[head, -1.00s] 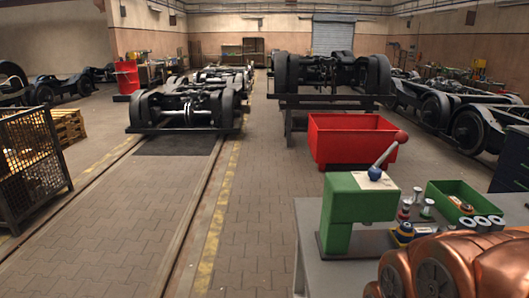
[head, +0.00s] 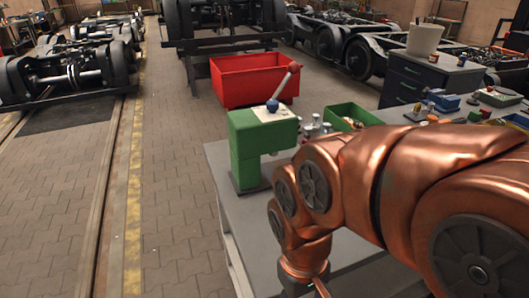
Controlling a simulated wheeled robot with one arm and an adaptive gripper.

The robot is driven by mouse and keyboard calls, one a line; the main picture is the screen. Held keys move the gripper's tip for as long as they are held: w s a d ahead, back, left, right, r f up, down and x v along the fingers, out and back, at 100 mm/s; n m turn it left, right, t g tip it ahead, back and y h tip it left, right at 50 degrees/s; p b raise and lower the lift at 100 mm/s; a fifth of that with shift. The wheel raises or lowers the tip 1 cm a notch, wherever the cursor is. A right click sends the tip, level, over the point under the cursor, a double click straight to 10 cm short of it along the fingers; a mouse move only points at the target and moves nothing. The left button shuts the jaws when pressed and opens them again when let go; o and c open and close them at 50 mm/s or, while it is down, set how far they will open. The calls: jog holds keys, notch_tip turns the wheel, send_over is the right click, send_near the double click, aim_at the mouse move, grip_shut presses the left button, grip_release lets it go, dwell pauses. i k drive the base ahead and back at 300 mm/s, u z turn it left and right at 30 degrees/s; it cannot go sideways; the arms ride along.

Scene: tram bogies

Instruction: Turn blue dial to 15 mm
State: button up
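A green press (head: 246,152) stands on the grey bench. On its top are a white plate, a round blue hub (head: 272,105) and a tilted lever with a red ball end (head: 294,67). I cannot tell whether this hub is the blue dial, and no scale or mm marking can be read. The area beside the press, where a small blue and yellow piece showed earlier, is hidden behind my copper arm. My arm reaches across the right and bends down over the bench in front of the press. My gripper is below the picture edge.
A grey bench (head: 222,215) carries the press and a green bin (head: 353,116) with small parts around it. A red tub (head: 255,80) stands behind it. A dark drawer cabinet (head: 410,85) and more small parts are at right.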

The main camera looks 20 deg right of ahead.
aim_at(272, 105)
jog(key=u, duration=2.2)
jog(key=k, duration=1.2)
jog(key=z, duration=1.1)
jog(key=i, duration=0.5)
jog(key=u, duration=0.05)
